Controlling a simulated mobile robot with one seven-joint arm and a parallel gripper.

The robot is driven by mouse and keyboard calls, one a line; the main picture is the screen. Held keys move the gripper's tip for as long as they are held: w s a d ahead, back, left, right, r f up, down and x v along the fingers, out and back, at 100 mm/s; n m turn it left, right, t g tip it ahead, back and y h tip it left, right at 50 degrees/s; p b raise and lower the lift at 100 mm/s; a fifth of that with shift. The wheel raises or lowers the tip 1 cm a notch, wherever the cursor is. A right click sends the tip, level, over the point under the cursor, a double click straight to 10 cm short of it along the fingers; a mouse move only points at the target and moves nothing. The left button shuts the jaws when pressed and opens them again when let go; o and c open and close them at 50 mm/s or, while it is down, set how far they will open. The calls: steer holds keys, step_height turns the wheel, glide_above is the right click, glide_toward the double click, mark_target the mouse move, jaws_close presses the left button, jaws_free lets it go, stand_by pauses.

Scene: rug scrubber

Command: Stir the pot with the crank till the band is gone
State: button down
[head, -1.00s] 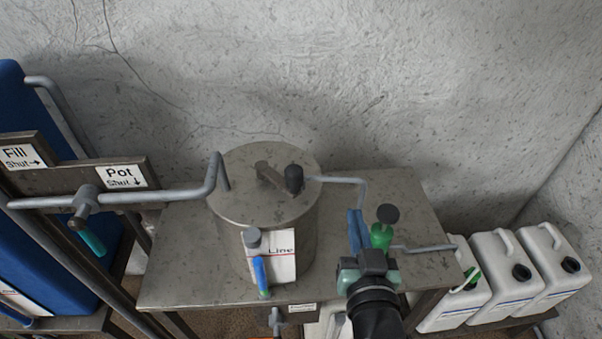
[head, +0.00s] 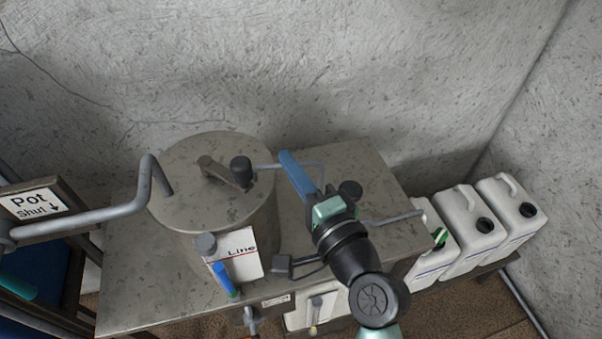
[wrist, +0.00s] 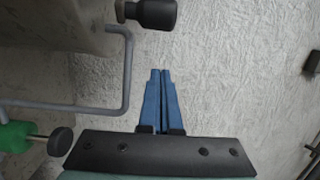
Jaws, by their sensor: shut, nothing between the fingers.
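The pot (head: 215,205) is a grey metal drum on a steel table. Its crank (head: 222,174) lies across the lid, a short bar with an upright black knob (head: 241,165) at its right end. The knob also shows at the top of the wrist view (wrist: 155,14). A sight tube (head: 222,278) on the pot's front beside the "Line" card looks blue with green near its bottom; a separate band is too small to tell. My gripper (head: 285,156), with blue fingers, is shut and empty, right of the knob and apart from it. Its fingertips (wrist: 161,72) point toward the knob's side.
A thin grey pipe (wrist: 128,70) runs from the pot close beside my fingers, with a green-and-black valve (wrist: 30,137). A thick pipe (head: 100,218) enters the lid from the left. White jugs (head: 470,228) stand at right. The wall is behind.

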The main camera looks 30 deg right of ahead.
steer(key=a+p, duration=0.1)
steer(key=w+a+p, duration=0.2)
steer(key=shift+w+a, duration=0.25)
steer(key=shift+a, duration=0.1)
steer(key=shift+s+a, duration=0.4)
steer(key=shift+a, duration=0.35)
